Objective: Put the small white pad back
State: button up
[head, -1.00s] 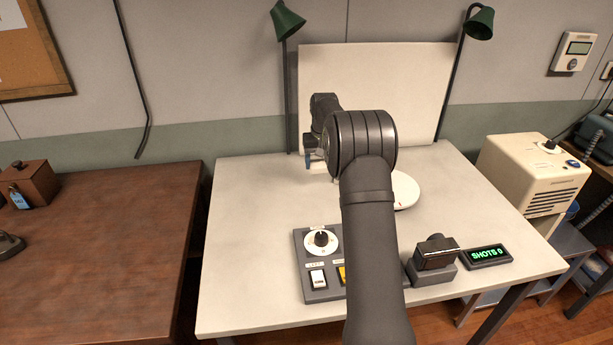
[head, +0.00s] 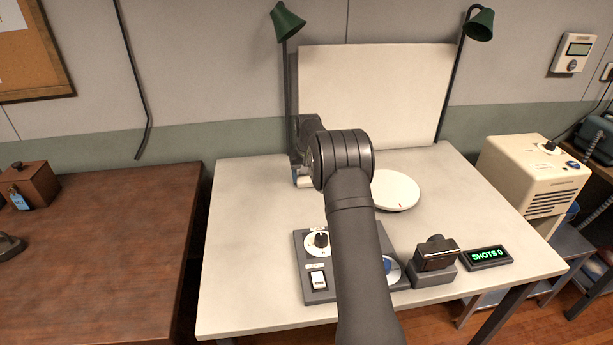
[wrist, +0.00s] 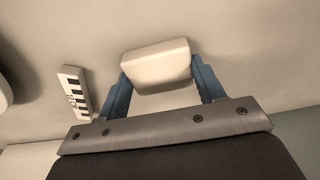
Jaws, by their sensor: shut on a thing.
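The small white pad (wrist: 157,66) is between the two blue fingers of my gripper (wrist: 160,76) in the wrist view. My gripper is shut on it, with a finger against each side. In the head view, my gripper (head: 300,178) is low over the back left of the pale table (head: 240,215), left of the round white turntable. The pad is mostly hidden by my arm there. I cannot tell whether the pad touches the table.
The white turntable (head: 396,190) with a red mark is right of my arm. A grey control panel (head: 318,284), a black camera (head: 436,253) and a "SHOTS 0" display (head: 485,257) stand at the front. A black-and-white marked strip (wrist: 76,93) lies near the pad. The table's left side is clear.

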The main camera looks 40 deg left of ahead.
aim_at(306, 178)
jog(key=o, duration=1)
jog(key=shift+f, duration=0.1)
jog(key=r, duration=0.4)
jog(key=s+d+r, duration=0.1)
jog(key=r, duration=0.7)
jog(key=shift+s+d+r, duration=0.1)
jog(key=shift+s+d, duration=0.05)
jog(key=f, duration=0.4)
jog(key=w+a+f, duration=0.1)
jog(key=f, duration=0.7)
jog(key=shift+w+a+f, duration=0.15)
jog(key=shift+f, duration=0.1)
notch_tip(306, 178, up, 3)
jog(key=shift+r, duration=0.7)
